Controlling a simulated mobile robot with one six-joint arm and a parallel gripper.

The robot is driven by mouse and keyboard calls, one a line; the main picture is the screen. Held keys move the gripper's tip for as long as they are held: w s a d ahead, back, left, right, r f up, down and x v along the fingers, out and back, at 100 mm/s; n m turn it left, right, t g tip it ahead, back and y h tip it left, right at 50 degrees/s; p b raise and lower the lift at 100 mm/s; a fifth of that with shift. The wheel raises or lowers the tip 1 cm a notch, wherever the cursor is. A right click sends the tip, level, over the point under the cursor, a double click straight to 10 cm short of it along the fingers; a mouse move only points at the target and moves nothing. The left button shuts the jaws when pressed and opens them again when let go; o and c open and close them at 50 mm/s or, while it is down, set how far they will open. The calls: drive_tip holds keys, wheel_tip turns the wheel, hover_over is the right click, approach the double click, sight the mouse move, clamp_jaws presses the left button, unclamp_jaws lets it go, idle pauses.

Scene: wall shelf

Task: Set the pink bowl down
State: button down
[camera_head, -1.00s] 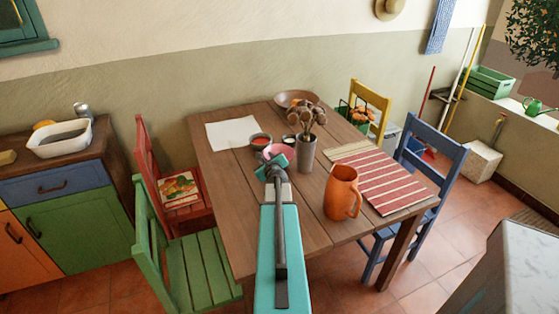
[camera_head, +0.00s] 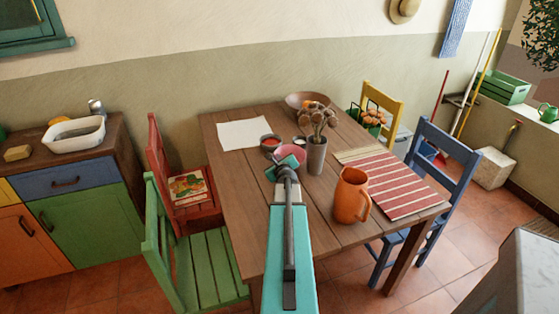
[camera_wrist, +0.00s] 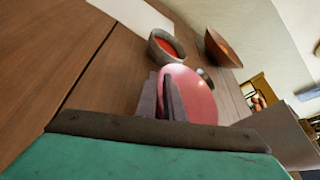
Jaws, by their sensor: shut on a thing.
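The pink bowl (camera_head: 294,154) is over the wooden table, partly hidden behind my gripper (camera_head: 284,170) in the head view. In the wrist view the pink bowl (camera_wrist: 190,95) is close in front, and my gripper (camera_wrist: 168,100) is shut on its near rim. Beyond it is a grey bowl with red contents (camera_wrist: 166,46). I cannot tell whether the pink bowl touches the table (camera_head: 240,185).
A vase of dried flowers (camera_head: 316,155) stands close to the right of the bowl. An orange jug (camera_head: 350,197) and a striped mat (camera_head: 392,186) are further right. White paper (camera_head: 243,134) lies at the back left. The table's left side is bare.

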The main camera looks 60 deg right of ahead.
wheel_tip(320, 180, up, 18)
drive_tip(key=p, duration=0.4)
drive_tip(key=shift+f, duration=0.1)
idle(0.6)
drive_tip(key=w+a+r+n+t+y, duration=0.2)
drive_tip(key=w+a+r, duration=0.1)
drive_tip(key=w+a, duration=1)
drive_tip(key=w+a+r+n+t+y, duration=0.1)
drive_tip(key=w+a+r+n+y, duration=0.25)
drive_tip(key=w+a, duration=0.95)
drive_tip(key=w+a+r+n+y, duration=0.1)
drive_tip(key=a+r+n+y, duration=0.1)
drive_tip(key=a, duration=1.9)
drive_tip(key=w+a+r+n+t+y, duration=0.1)
drive_tip(key=a+r, duration=0.4)
drive_tip(key=a, duration=1.6)
drive_tip(key=shift+n+y, duration=0.55)
drive_tip(key=shift+y, duration=0.3)
